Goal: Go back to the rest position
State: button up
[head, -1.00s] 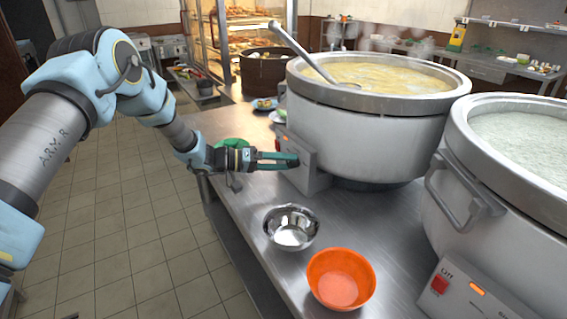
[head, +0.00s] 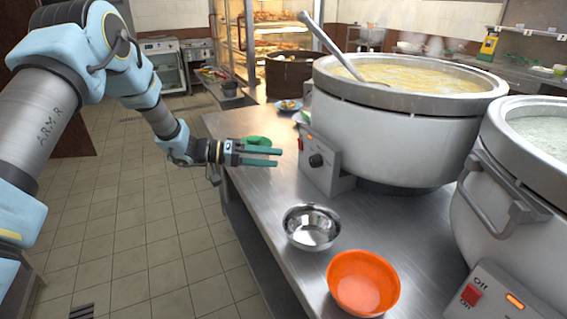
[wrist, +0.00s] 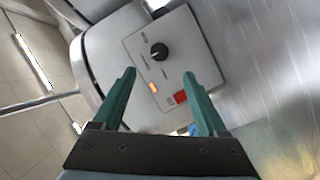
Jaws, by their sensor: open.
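My gripper (head: 278,158) has two green fingers. It is open and empty, over the left edge of the steel counter (head: 265,195) in the head view. In the wrist view my gripper (wrist: 160,90) has its fingers spread, with the control box of a pot (wrist: 165,58) beyond them. That control box (head: 320,158) has a black knob and a red switch and sits at the front of the left stockpot (head: 400,135). In the head view the fingertips are a little left of the box, apart from it.
A steel bowl (head: 312,227) and an orange bowl (head: 363,283) stand on the counter. A ladle (head: 330,45) leans in the left pot. A second pot (head: 500,210) stands at the right. The tiled floor (head: 130,230) at left is clear.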

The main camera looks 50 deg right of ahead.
jog(key=shift+w+a, duration=0.15)
jog(key=shift+w+r, duration=0.1)
dwell(0.4)
